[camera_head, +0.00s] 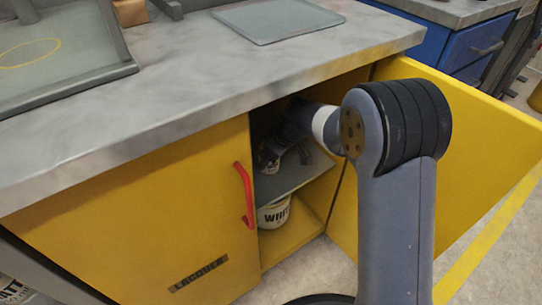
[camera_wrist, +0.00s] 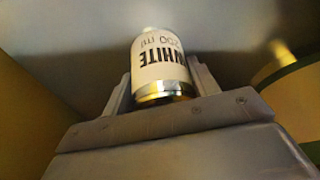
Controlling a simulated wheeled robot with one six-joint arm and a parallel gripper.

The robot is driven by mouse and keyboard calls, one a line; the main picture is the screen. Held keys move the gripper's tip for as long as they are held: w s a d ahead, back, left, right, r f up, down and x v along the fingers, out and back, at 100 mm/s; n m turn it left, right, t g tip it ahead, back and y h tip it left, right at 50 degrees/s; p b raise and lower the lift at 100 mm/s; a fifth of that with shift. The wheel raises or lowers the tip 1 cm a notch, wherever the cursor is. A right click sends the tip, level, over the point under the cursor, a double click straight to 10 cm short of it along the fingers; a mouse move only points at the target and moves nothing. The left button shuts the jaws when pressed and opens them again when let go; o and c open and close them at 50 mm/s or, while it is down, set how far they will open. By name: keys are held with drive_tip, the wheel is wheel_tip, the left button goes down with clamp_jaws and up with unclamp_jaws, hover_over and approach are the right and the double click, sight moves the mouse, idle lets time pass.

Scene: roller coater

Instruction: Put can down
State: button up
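A white can (camera_wrist: 160,62) with a gold rim and the print "WHITE 200 ml" shows in the wrist view, its lettering upside down there. My gripper (camera_wrist: 162,88) has one finger on each side of it, close against its sides, and looks shut on it. In the head view my gripper (camera_head: 285,150) reaches into the open yellow cabinet (camera_head: 205,190), above the grey shelf (camera_head: 298,177). The can is dark and mostly hidden there. I cannot tell whether it touches the shelf.
A white bucket (camera_head: 273,214) stands on the cabinet floor under the shelf. The open right door (camera_head: 465,150) is beside my arm. The closed left door has a red handle (camera_head: 244,195). A grey worktop (camera_head: 190,80) lies above. A blurred round yellowish thing (camera_wrist: 285,70) is at the right.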

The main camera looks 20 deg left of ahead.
drive_tip(key=o, duration=0.3)
drive_tip(key=shift+o, duration=0.2)
drive_tip(key=shift+r, duration=0.3)
drive_tip(key=p+v, duration=0.2)
drive_tip(key=v, duration=0.2)
drive_tip(key=shift+d+r, duration=0.1)
drive_tip(key=shift+r, duration=0.2)
drive_tip(key=s+d+p, duration=0.1)
drive_tip(key=s+d, duration=0.2)
drive_tip(key=d, duration=0.8)
drive_tip(key=shift+s+d+p, duration=0.3)
drive_tip(key=shift+s, duration=0.1)
drive_tip(key=shift+f, duration=0.15)
